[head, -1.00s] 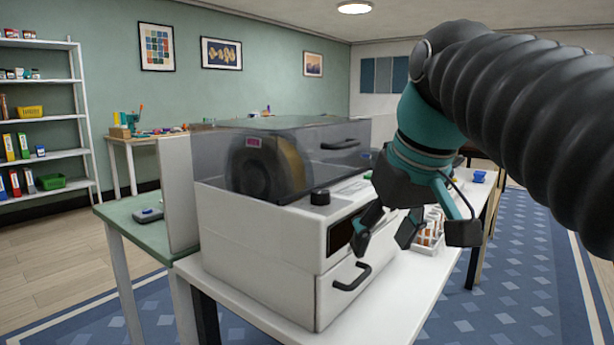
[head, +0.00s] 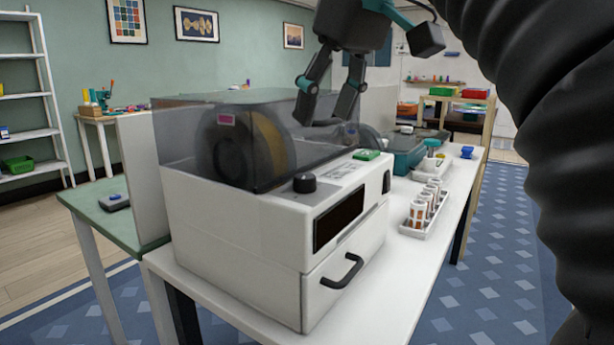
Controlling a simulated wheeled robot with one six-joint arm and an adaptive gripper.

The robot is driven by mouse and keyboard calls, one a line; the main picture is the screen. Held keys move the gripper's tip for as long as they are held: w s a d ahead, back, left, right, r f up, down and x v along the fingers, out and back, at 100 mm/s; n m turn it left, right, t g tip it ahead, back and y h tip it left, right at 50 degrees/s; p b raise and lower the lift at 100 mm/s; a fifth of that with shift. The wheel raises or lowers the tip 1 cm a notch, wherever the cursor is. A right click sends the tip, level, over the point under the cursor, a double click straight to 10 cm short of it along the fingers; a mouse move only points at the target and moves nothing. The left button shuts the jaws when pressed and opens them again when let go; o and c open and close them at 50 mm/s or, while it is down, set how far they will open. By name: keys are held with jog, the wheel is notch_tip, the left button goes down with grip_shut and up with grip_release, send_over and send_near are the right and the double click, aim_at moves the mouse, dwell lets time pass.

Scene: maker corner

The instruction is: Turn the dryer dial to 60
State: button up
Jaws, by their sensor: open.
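The dryer (head: 230,222) is a white box with a smoky clear lid (head: 180,140) over a dark spool (head: 222,150). Its black dial (head: 304,183) is a round knob on the top front ledge. A dark display (head: 340,218) and a drawer with a black handle (head: 343,272) are on the front. The dial's markings are too small to read. My gripper (head: 325,120) is open and empty, fingers pointing down, above and slightly right of the dial, apart from it.
A green block (head: 366,155) sits on the dryer's top, right of the dial. A white rack of vials (head: 425,212) and a teal machine (head: 408,150) stand on the white table (head: 385,300) to the right. The table's front is clear.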

aim_at(304, 176)
jog(key=b+x, duration=0.3)
jog(key=x, duration=0.7)
jog(key=shift+a+f, duration=0.1)
grip_shut()
